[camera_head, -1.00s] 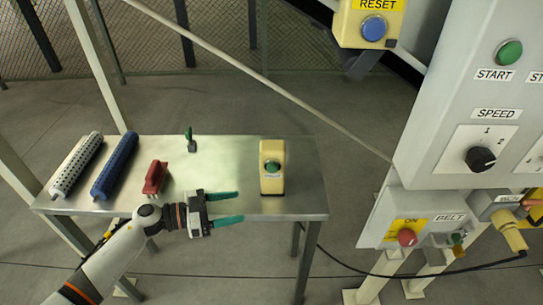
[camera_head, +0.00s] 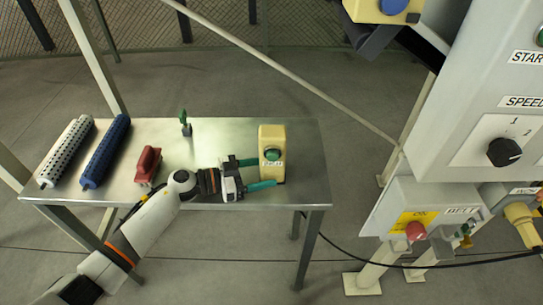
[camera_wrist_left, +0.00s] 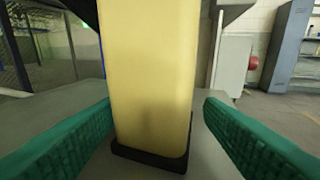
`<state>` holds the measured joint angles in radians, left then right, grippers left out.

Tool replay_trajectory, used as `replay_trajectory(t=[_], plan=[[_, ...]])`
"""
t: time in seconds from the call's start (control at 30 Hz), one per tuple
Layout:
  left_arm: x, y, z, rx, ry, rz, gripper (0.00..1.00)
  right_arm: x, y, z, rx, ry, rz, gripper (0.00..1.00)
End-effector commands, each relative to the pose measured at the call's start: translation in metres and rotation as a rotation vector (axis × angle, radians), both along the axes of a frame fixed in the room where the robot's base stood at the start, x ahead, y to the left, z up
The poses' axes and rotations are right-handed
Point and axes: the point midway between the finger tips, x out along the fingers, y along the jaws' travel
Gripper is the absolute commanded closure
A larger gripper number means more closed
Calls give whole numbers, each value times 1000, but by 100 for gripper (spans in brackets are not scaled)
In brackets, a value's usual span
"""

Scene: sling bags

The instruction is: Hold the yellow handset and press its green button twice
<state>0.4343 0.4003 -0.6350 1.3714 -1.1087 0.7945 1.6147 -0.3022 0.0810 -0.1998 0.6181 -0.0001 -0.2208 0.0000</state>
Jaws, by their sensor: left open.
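The yellow handset (camera_head: 272,142) stands upright near the right end of the metal table. Its green button (camera_head: 272,154) faces the head camera, with a small label below it. My left gripper (camera_head: 262,173) is open, its green fingers reaching to the handset's lower part. In the left wrist view the handset (camera_wrist_left: 150,75) stands upright between the two open fingers, with a visible gap on each side. Its dark base (camera_wrist_left: 150,157) rests on the table. The green button is not seen in the wrist view. My right gripper is out of view.
On the table (camera_head: 225,135) are a white perforated roller (camera_head: 68,150), a blue roller (camera_head: 105,150), a red block (camera_head: 148,164) and a small green-topped item (camera_head: 185,123). A grey control panel (camera_head: 480,110) with a black speed knob (camera_head: 504,152) stands to the right.

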Motion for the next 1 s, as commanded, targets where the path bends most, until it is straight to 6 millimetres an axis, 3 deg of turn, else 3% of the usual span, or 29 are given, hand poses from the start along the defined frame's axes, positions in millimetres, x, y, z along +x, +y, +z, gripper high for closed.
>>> replay_trajectory(t=[0.2, 0.57, 0.73, 1.0], plan=[[5, -16, -1, 0, 0, 0, 38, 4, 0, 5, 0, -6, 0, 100], [6, -19, -2, 0, 0, 0, 38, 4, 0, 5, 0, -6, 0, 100], [6, -19, -2, 0, 0, 0, 66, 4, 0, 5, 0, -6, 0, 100], [6, -18, -2, 0, 0, 0, 67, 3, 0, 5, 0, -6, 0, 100]])
